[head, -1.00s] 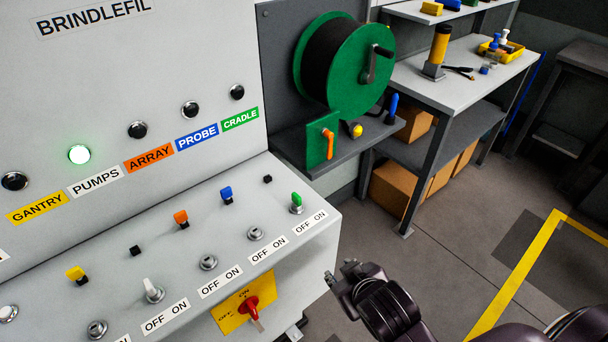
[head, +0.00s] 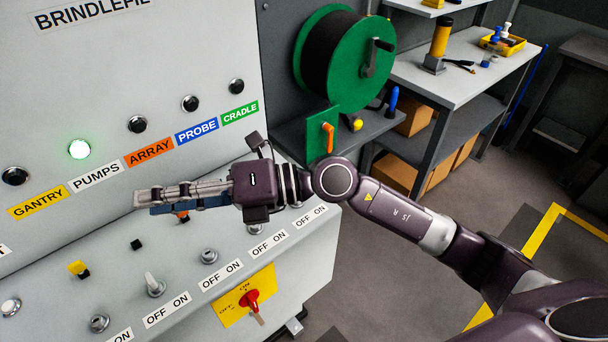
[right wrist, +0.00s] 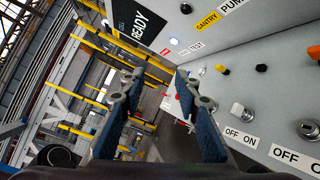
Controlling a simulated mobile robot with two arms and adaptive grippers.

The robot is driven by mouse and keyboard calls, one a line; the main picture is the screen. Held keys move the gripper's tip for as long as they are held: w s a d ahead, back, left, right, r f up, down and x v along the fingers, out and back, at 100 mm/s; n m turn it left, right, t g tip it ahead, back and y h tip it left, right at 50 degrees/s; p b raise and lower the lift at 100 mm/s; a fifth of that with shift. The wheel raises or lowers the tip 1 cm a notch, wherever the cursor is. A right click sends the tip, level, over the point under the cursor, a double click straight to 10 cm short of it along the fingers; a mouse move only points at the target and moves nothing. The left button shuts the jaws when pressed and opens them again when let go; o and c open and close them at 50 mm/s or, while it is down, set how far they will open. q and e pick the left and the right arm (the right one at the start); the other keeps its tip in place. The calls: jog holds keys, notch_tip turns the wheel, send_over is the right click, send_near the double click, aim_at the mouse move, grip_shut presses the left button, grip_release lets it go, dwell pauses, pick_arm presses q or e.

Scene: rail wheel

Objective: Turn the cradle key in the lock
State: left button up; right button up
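The green CRADLE label (head: 240,113) is on the upright panel, with a dark lamp (head: 236,86) above it. The green key and its lock at the right end of the sloping console are hidden behind my right wrist in the head view. My right gripper (head: 165,197) lies across the console above the key row, pointing left, away from the CRADLE end. In the right wrist view its two blue-padded fingers (right wrist: 158,88) are spread wide with nothing between them. My left gripper is not in view.
An orange key (head: 183,217) shows just below my fingers. A green reel (head: 330,60) stands behind my wrist.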

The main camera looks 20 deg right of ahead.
jog(key=w+d+f+n+h, duration=0.2)
jog(key=w+d+f+h, duration=0.4)
jog(key=d+f+h, duration=0.45)
jog(key=w+d+f+m+t+h, duration=0.1)
jog(key=w+d+f+h, duration=0.15)
jog(key=d, duration=0.55)
jog(key=w+d+f+h, duration=0.2)
jog(key=w+d+h, duration=0.1)
jog(key=d, duration=0.5)
jog(key=p+x, duration=0.2)
jog(key=x, duration=0.3)
jog(key=shift+w+a+f+p, duration=0.15)
jog(key=shift+a+f+p, duration=0.05)
jog(key=shift+p, duration=0.1)
jog(key=shift+w+a+f, duration=0.1)
jog(key=shift+w+f, duration=0.1)
jog(key=shift+f, duration=0.35)
grip_shut()
grip_release()
